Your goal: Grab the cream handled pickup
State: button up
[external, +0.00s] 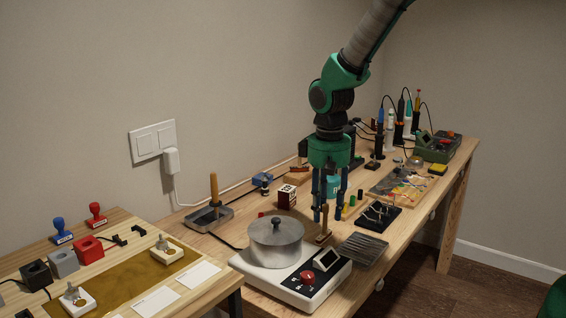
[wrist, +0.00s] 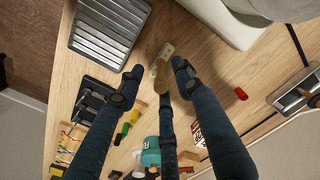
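The cream handled pickup (external: 323,238) stands on the wooden bench just behind the white scale, with a light, upright wooden-looking handle. In the wrist view its pale base (wrist: 167,49) and the rounded handle show between my fingertips. My gripper (external: 328,214) points down over it with its dark blue fingers apart. In the wrist view my gripper (wrist: 158,78) has one finger left of the handle, one right and one below it in the picture. I see no finger closed on the handle; whether one touches it I cannot tell.
The white scale (external: 262,272) with a lidded metal pot (external: 276,240) stands close in front. A ridged metal tray (external: 362,250) lies to the right, and a black tray (external: 379,216) lies behind it. Small green and yellow cylinders (wrist: 123,131) stand near the fingers.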

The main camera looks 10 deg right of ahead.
jog(key=shift+f, duration=0.1)
dwell(0.5)
grip_shut()
